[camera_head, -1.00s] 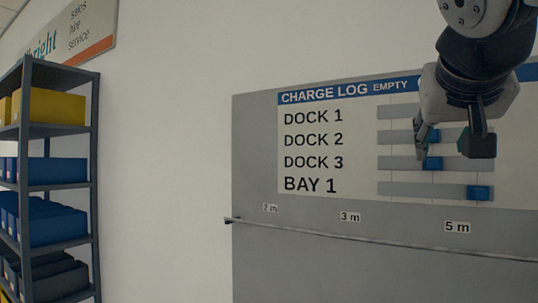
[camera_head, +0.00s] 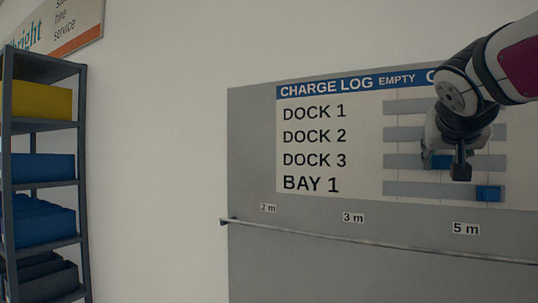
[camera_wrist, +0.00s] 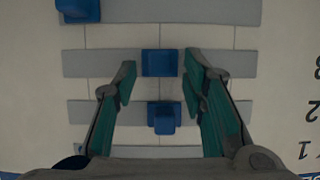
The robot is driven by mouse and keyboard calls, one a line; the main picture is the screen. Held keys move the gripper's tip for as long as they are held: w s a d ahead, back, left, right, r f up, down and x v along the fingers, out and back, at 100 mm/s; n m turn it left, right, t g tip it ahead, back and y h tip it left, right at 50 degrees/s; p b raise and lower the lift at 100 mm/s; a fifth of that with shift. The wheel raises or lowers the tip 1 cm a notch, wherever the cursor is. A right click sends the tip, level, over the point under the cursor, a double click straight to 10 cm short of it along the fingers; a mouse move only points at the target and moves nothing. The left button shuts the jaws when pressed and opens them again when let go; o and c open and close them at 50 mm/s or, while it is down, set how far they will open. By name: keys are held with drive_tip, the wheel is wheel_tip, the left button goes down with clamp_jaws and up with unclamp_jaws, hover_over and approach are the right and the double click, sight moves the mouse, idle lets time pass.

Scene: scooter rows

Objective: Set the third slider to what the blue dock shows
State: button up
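A charge log panel (camera_head: 310,100) hangs on a grey board, with rows DOCK 1, DOCK 2, DOCK 3 and BAY 1. The third row's slider, DOCK 3, has a blue knob (camera_head: 441,162) near the middle of its track (camera_head: 405,161), partly hidden by my gripper. My gripper (camera_head: 444,166) is open at that row. In the wrist view, which shows the panel upside down, the third knob (camera_wrist: 160,62) lies between the fingertips, with gaps on both sides. The second knob (camera_wrist: 164,115) shows between the fingers farther down. No blue dock is in view.
The BAY 1 knob (camera_head: 488,193) sits near the right end of its track, just below my gripper. A thin rail (camera_head: 380,243) crosses the board under distance labels. A shelf rack (camera_head: 45,190) with yellow and blue bins stands at the left.

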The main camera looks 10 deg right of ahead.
drive_tip(key=shift+w+d+f, duration=0.1)
drive_tip(key=shift+w+d, duration=0.05)
drive_tip(key=shift+w, duration=0.05)
clamp_jaws()
drive_tip(key=b, duration=0.5)
approach(395, 163)
drive_tip(key=x, duration=0.5)
drive_tip(key=shift+s+d+f, duration=0.1)
drive_tip(key=shift+d+f, duration=0.05)
drive_tip(key=shift+d, duration=0.4)
drive_tip(key=shift+a+b, duration=0.35)
drive_tip(key=shift+a, duration=0.1)
unclamp_jaws()
drive_tip(key=shift+w+a, duration=0.1)
drive_tip(key=shift+w, duration=0.1)
